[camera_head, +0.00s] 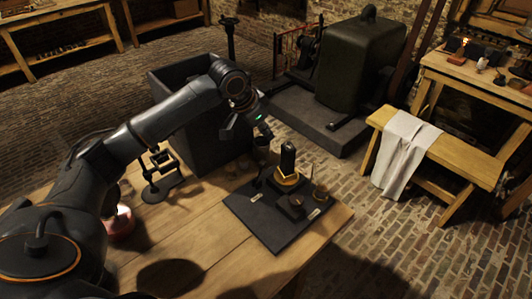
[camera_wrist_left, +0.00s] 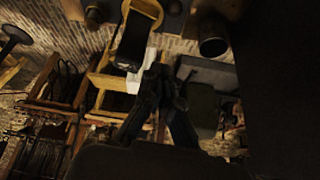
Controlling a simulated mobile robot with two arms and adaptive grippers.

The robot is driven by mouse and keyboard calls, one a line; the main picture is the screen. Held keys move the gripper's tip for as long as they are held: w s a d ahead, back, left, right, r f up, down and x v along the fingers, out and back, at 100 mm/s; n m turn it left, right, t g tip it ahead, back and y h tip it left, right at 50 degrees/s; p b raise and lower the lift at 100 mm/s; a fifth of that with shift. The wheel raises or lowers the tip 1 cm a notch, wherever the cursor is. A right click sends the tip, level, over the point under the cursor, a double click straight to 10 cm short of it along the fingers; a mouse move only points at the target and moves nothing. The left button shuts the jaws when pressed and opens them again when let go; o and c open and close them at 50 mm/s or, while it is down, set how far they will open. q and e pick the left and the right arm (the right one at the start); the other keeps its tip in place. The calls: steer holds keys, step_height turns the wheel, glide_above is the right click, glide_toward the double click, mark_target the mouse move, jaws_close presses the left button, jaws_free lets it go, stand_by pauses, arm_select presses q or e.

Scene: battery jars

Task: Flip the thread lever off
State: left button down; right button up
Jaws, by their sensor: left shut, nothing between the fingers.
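A dark board (camera_head: 262,222) lies on the wooden table near its far right corner. It carries an upright black piece with a brass-coloured base (camera_head: 288,163), a low dark knob (camera_head: 294,205) and small pale labels. I cannot tell for certain which part is the thread lever. In the left wrist view, a black piece in a yellow frame (camera_wrist_left: 133,38) shows at upper left, beside the fingers. My left gripper (camera_head: 262,138) is shut and empty, above and just left of the upright piece, apparently apart from it. Its fingers show in the left wrist view (camera_wrist_left: 163,82). My right gripper is not in view.
A dark open bin (camera_head: 195,130) stands behind the table. A small black stand (camera_head: 162,180) and a reddish lamp-like object (camera_head: 119,222) are on the table at left. A bench with a pale cloth (camera_head: 402,150) stands at right. The front middle of the table is clear.

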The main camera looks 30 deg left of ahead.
arm_select(q)
steer(key=p, duration=0.3)
glide_above(260, 172)
steer(key=w+d, duration=0.1)
steer(key=w, duration=0.2)
steer(key=shift+f, duration=4.85)
steer(key=shift+s, duration=0.2)
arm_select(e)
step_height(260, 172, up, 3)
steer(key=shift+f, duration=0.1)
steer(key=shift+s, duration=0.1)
